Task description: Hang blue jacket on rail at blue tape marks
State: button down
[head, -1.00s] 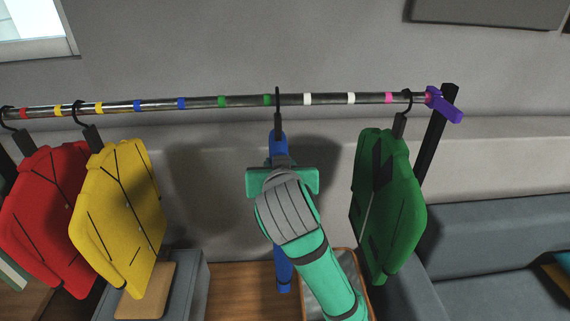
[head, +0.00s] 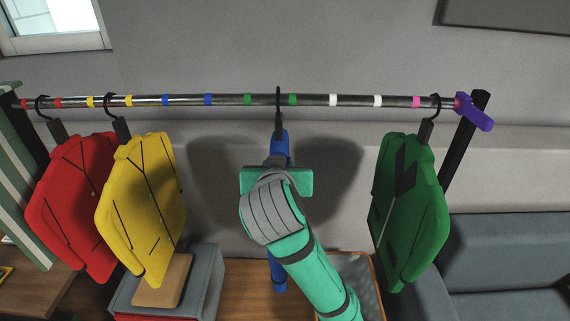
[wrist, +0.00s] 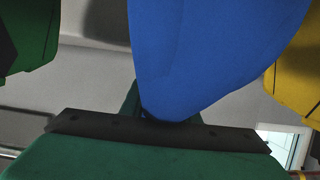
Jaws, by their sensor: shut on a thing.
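The blue jacket (head: 279,142) is upright in my gripper (head: 277,172), mostly hidden behind it and my arm in the head view. Its black hanger hook (head: 278,100) shows in front of the rail (head: 310,100), between the two green tape marks. I cannot tell whether it touches the rail. The two blue tape marks (head: 187,100) are on the rail, left of the hook. In the wrist view the blue jacket (wrist: 205,55) fills the middle, close above the gripper (wrist: 165,122).
A red jacket (head: 75,205) and a yellow jacket (head: 142,205) hang at the left. A green jacket (head: 410,205) hangs at the right, near the purple rail end (head: 474,110). A grey sofa (head: 510,250) stands at lower right. The rail around the blue marks is free.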

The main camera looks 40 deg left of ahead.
jog(key=s+a, duration=1)
jog(key=a, duration=0.5)
jog(key=shift+s+a, duration=0.3)
dwell(2.1)
jog(key=shift+f, duration=0.25)
dwell(0.3)
jog(key=c, duration=1.3)
grip_release()
jog(key=shift+s, duration=0.15)
